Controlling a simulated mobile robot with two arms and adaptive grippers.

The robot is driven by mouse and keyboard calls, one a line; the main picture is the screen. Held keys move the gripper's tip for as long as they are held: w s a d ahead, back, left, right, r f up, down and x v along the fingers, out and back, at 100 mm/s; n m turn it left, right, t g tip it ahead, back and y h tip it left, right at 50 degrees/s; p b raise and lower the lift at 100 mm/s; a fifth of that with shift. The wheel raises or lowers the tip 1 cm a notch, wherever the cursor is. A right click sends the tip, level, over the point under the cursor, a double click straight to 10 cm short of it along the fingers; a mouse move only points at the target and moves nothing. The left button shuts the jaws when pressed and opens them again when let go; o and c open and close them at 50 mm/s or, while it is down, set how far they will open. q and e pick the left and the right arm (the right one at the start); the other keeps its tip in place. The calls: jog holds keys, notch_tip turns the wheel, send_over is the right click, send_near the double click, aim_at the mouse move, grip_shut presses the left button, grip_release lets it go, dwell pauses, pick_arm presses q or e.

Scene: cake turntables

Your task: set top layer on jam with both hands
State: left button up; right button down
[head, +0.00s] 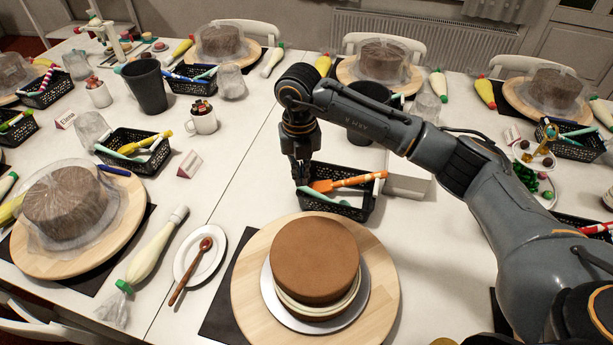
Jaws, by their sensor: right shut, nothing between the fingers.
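A brown cake (315,258) stands on a silver board on a round wooden turntable (378,300) at the front centre. Its smooth brown top layer rests over a pale cream band, with another brown layer below. I see no jam; any between the layers is hidden. My right gripper (301,180) points down over the left end of the black basket behind the cake. It is shut and empty, apart from the cake. My left gripper is not in view.
The black basket (352,211) holds an orange spatula (345,182) and other tools. A saucer (193,268) with a wooden spoon (190,272) and a piping bag (150,250) lie left of the turntable. A covered cake (68,203) stands further left.

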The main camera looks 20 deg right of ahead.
aim_at(307, 217)
jog(key=s+f+p, duration=0.1)
jog(key=f, duration=0.1)
jog(key=s+f+p, duration=0.1)
jog(key=f, duration=0.2)
jog(key=s+f+p, duration=0.2)
jog(key=f, duration=0.1)
jog(key=shift+a+f, duration=0.1)
jog(key=shift+a, duration=0.05)
jog(key=shift+s+a, duration=0.15)
jog(key=shift+s, duration=0.75)
